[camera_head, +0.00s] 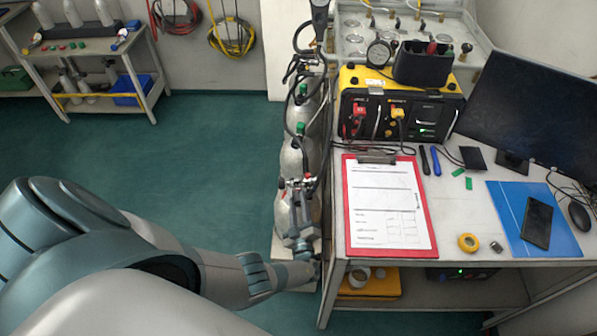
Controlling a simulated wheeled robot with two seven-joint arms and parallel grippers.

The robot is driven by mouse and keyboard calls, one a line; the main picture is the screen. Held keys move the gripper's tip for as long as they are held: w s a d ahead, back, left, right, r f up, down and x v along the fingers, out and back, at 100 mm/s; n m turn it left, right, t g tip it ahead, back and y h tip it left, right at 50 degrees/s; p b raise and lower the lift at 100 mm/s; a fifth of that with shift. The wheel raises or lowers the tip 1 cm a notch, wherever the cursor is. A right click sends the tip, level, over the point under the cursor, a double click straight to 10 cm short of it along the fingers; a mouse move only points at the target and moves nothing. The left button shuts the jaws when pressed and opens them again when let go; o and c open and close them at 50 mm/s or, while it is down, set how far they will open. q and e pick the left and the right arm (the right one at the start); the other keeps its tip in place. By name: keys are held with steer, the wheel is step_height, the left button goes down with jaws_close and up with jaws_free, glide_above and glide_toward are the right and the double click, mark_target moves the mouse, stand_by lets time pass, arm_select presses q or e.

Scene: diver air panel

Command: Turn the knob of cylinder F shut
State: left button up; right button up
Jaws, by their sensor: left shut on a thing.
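A row of grey gas cylinders stands on the floor along the left side of the desk. The far cylinder (303,110) and the middle cylinder (291,160) show green knobs on top. The nearest cylinder (282,215) is partly covered by my left gripper (297,188). That gripper reaches over its top, with its fingers at the valve, and is shut on what looks like the knob there. The knob itself is hidden by the fingers. I cannot read any letter, so I cannot tell which cylinder is F. My right gripper is not in view.
The desk (462,222) stands close on the right, with a red clipboard (435,240) near its left edge. A yellow and black panel unit (352,80) sits behind. Hoses run above the cylinders. The green floor (210,150) to the left is clear.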

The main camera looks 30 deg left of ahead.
arm_select(q)
steer(key=shift+a, duration=0.1)
steer(key=o, duration=1)
steer(key=shift+o, duration=0.2)
steer(key=shift+s+d, duration=0.4)
steer(key=p+v, duration=0.3)
steer(key=v, duration=1.3)
steer(key=shift+s, duration=0.2)
steer(key=shift+f, duration=0.1)
